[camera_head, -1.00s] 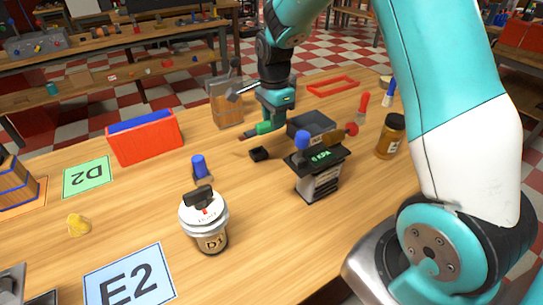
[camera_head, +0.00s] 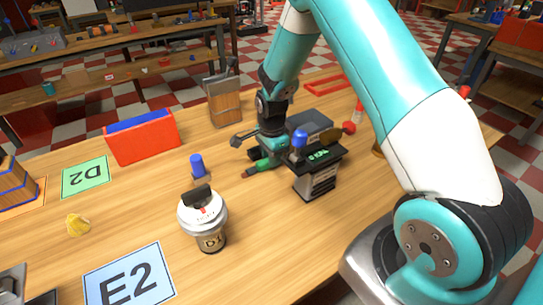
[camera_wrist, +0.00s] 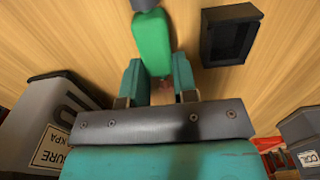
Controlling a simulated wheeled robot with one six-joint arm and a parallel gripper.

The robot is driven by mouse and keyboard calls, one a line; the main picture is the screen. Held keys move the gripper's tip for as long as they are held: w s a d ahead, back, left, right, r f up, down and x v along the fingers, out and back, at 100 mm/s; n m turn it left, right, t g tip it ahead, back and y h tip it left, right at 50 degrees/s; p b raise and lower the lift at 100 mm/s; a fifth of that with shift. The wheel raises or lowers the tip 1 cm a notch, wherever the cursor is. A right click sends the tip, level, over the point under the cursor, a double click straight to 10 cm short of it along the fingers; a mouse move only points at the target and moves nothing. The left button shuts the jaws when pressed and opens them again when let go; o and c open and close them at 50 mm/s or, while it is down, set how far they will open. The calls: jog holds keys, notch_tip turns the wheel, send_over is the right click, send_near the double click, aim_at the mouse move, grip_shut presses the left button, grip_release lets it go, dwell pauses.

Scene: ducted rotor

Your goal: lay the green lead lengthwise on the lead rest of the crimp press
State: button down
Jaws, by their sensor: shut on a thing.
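The green lead (camera_head: 263,164) is held in my gripper (camera_head: 273,155), low over the table, with its dark reddish end pointing left. In the wrist view the green lead (camera_wrist: 152,42) stands out beyond the two teal fingers of my gripper (camera_wrist: 157,78), which are shut on its near part. I cannot tell from these frames whether the lead touches the table. I cannot surely make out the crimp press or its lead rest; a wood-and-grey upright thing with a lever (camera_head: 224,103) stands behind my gripper.
A pressure box with a green display (camera_head: 318,172) and blue knob stands just right of my gripper. A small black open block (camera_wrist: 231,35) lies beside the lead. A blue peg (camera_head: 197,165) and white-lidded jar (camera_head: 204,218) stand nearer.

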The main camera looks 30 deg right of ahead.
jog(key=shift+f, duration=0.1)
jog(key=c, duration=1.3)
grip_release()
jog(key=shift+c, duration=0.2)
jog(key=o, duration=0.4)
jog(key=shift+o, duration=0.2)
